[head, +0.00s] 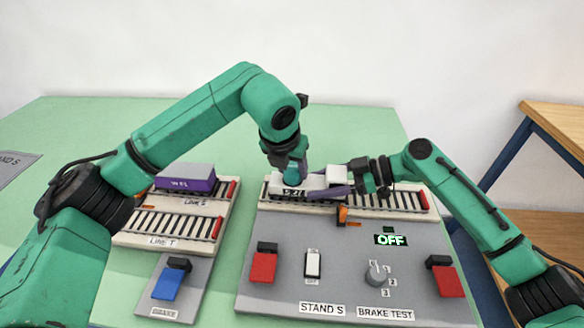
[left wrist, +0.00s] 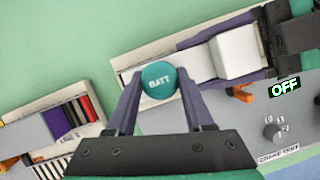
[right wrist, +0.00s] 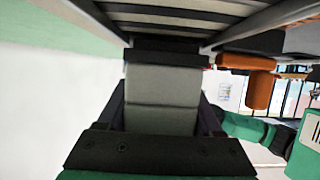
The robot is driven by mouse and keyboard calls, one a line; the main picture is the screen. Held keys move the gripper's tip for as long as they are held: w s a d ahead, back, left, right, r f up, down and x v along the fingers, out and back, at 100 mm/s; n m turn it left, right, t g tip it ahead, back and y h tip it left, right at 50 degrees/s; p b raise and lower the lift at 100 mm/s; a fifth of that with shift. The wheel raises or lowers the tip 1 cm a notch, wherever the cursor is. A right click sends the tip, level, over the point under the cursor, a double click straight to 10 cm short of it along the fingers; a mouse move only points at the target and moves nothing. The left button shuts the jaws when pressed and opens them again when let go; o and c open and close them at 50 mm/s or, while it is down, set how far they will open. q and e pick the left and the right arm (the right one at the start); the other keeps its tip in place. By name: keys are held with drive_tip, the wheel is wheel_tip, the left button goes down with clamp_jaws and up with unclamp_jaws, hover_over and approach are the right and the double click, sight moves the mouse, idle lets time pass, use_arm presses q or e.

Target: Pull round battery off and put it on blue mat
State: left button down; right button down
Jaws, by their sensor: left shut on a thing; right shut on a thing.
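The round battery (left wrist: 158,78) is a teal disc marked BATT, seen from above in the left wrist view. My left gripper (head: 291,172) is shut on its sides, over the left end of a white trolley (head: 292,190). I cannot tell whether the battery still sits in the trolley. My right gripper (head: 336,190) comes in from the right and is shut on the trolley's pale block (head: 337,174). This block (right wrist: 163,97) fills the space between its fingers in the right wrist view. I cannot make out a blue mat in any view.
At left, a purple block (head: 186,178) sits on a second rail. The green table behind is clear.

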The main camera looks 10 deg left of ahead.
sight(292, 167)
use_arm(q)
drive_tip(key=shift+r, duration=0.1)
idle(0.3)
drive_tip(key=shift+r, duration=1)
wheel_tip(292, 167, up, 4)
drive_tip(key=shift+r, duration=0.1)
use_arm(e)
unclamp_jaws()
